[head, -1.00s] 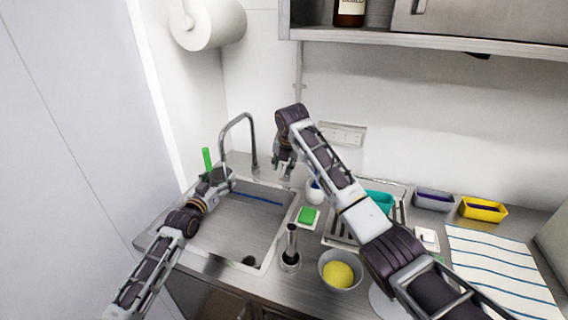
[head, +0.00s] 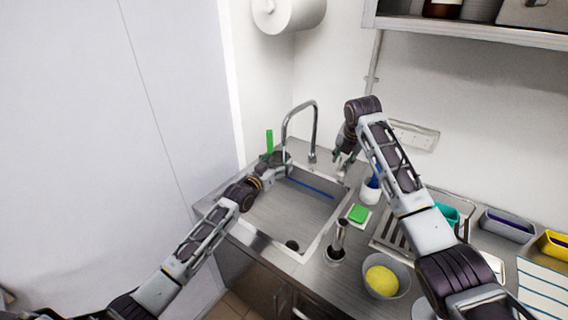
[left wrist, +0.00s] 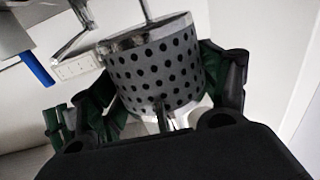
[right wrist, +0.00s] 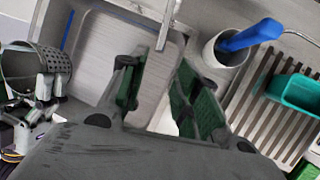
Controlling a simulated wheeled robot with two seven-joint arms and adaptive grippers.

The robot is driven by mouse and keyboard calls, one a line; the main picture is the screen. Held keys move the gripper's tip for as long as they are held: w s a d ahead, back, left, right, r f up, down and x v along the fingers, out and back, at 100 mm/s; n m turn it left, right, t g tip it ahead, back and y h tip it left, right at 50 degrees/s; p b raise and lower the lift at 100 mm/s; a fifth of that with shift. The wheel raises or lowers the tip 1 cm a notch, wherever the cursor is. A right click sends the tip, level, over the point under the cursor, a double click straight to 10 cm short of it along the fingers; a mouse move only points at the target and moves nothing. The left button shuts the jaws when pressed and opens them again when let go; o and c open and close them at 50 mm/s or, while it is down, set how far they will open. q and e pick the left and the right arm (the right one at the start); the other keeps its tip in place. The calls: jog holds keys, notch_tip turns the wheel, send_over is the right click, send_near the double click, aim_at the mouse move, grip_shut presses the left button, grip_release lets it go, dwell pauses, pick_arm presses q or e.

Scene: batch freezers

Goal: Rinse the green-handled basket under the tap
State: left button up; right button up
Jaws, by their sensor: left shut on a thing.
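The basket is a perforated metal cylinder (left wrist: 155,70). In the head view its green handle (head: 269,141) stands upright at the sink's back left. My left gripper (head: 277,168) is shut on the basket, with a finger on either side in the left wrist view. I cannot make out running water. The basket also shows in the right wrist view (right wrist: 58,66). My right gripper (head: 343,172) is open and empty, right of the tap; its fingers are apart in the right wrist view (right wrist: 155,92).
The sink basin (head: 290,215) is open below. A white cup with a blue-handled tool (right wrist: 250,36), a green sponge (head: 357,213), a bowl with a yellow thing (head: 382,281) and a drying rack (right wrist: 285,95) stand to the right.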

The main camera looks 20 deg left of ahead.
grip_shut()
notch_tip(320, 180, down, 7)
jog(key=s+m+t+y, duration=0.15)
jog(key=m+y, duration=0.65)
jog(key=m, duration=1.4)
jog(key=s+d+f+m+t, duration=0.1)
jog(key=d+m+t, duration=0.5)
jog(key=d+m, duration=0.7)
jog(key=m, duration=0.7)
jog(key=shift+d+f+t+y, duration=0.15)
jog(key=shift+d+t+y, duration=0.15)
jog(key=shift+t+y, duration=0.1)
